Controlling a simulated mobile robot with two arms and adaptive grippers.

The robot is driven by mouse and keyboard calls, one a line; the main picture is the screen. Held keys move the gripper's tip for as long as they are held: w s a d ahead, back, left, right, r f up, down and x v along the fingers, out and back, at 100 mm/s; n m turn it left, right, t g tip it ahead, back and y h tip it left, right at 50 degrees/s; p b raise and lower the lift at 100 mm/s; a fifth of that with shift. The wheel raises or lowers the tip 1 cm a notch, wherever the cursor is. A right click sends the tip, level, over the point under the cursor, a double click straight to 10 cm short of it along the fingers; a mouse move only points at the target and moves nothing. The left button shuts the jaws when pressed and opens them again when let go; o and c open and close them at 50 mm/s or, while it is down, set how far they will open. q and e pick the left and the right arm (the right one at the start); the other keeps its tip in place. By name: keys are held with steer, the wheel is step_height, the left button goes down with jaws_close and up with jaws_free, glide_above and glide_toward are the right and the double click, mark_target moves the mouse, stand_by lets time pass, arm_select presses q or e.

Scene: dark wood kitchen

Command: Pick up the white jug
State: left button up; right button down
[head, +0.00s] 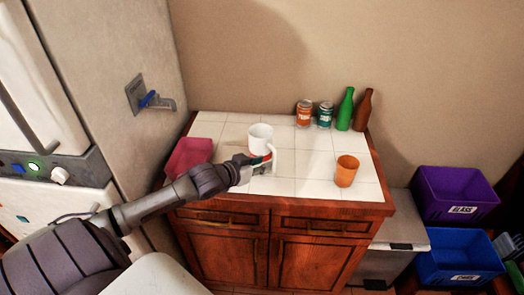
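The white jug (261,135) is upright over the white tiled top of the wooden cabinet, left of its middle. Its handle points toward the front right. My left gripper (263,160) reaches in from the left and is at the jug's near side, close to the handle. It hides the jug's lower part. The fingers are small and partly covered, so I cannot tell whether they close on the handle or whether the jug's base touches the tiles. My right gripper is not in view.
An orange cup (346,171) stands to the right on the tiles. Two cans (304,114) and green (345,109) and brown (363,110) bottles stand at the back. A pink container (190,154) is at the left edge. Purple (455,192) and blue (458,255) bins stand at right.

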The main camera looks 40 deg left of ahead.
mark_target(274, 169)
arm_select(q)
steer(key=x, duration=0.2)
steer(key=p+x, duration=0.1)
steer(key=x, duration=0.3)
steer(key=shift+w+r+p, duration=0.2)
steer(key=shift+r+p, duration=0.05)
steer(key=shift+p, duration=0.1)
steer(key=shift+w+f, duration=0.25)
steer(key=shift+w, duration=0.15)
steer(key=shift+s, duration=0.1)
jaws_close()
steer(key=shift+r, duration=0.1)
